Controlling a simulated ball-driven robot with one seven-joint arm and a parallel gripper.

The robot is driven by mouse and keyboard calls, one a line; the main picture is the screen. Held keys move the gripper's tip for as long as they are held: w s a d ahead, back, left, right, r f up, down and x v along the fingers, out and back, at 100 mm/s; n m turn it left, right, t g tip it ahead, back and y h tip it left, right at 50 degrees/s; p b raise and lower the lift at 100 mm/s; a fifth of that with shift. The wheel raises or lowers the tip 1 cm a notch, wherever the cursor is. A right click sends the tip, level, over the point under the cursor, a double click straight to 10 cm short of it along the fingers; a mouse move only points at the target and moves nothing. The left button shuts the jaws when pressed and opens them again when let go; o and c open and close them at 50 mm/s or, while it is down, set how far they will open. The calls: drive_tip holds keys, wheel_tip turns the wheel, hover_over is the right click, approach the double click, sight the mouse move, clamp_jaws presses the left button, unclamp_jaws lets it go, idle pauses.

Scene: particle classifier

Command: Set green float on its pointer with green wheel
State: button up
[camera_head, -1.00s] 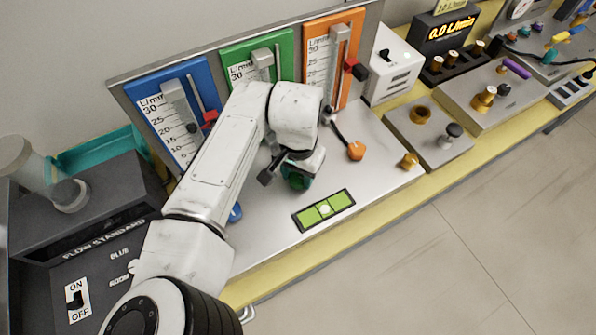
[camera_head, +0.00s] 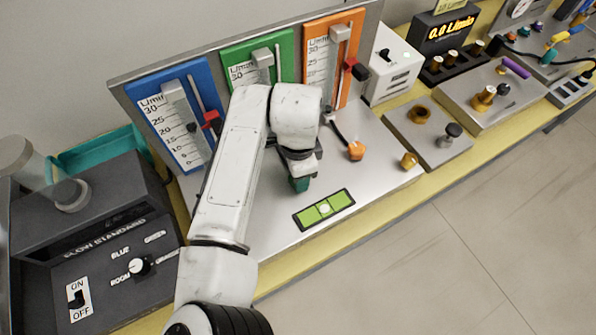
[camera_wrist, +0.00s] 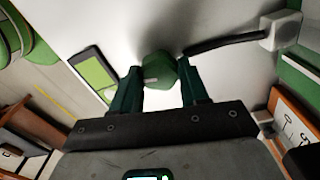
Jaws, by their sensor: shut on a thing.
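The green flowmeter panel (camera_head: 236,52) stands between the blue and orange ones, with a light grey block (camera_head: 263,57) and a scale on its face. My arm covers its lower part, so its float and pointer cannot be made out. The green wheel (camera_wrist: 159,69) sits between my fingertips in the wrist view. My gripper (camera_wrist: 160,80) is shut on it, one dark green finger on each side. In the head view my gripper (camera_head: 301,184) is low over the metal base plate in front of the panels, and the wheel is mostly hidden.
The blue panel (camera_head: 150,88) and orange panel (camera_head: 318,29) flank the green one. An orange wheel (camera_head: 356,150) on a dark stem is right of my gripper. A green level (camera_head: 324,209) lies in front. The blue wheel is hidden behind my arm.

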drive_tip(key=m, duration=0.4)
drive_tip(key=shift+m+b, duration=0.3)
drive_tip(key=shift+b, duration=0.05)
drive_tip(key=shift+m+b, duration=0.35)
drive_tip(key=shift+m, duration=1.25)
drive_tip(key=shift+r+m, duration=0.1)
drive_tip(key=shift+m, duration=0.2)
drive_tip(key=o, duration=1)
drive_tip(key=shift+o, duration=0.2)
wheel_tip(320, 180, up, 11)
drive_tip(key=b, duration=0.1)
drive_tip(key=shift+f, duration=0.2)
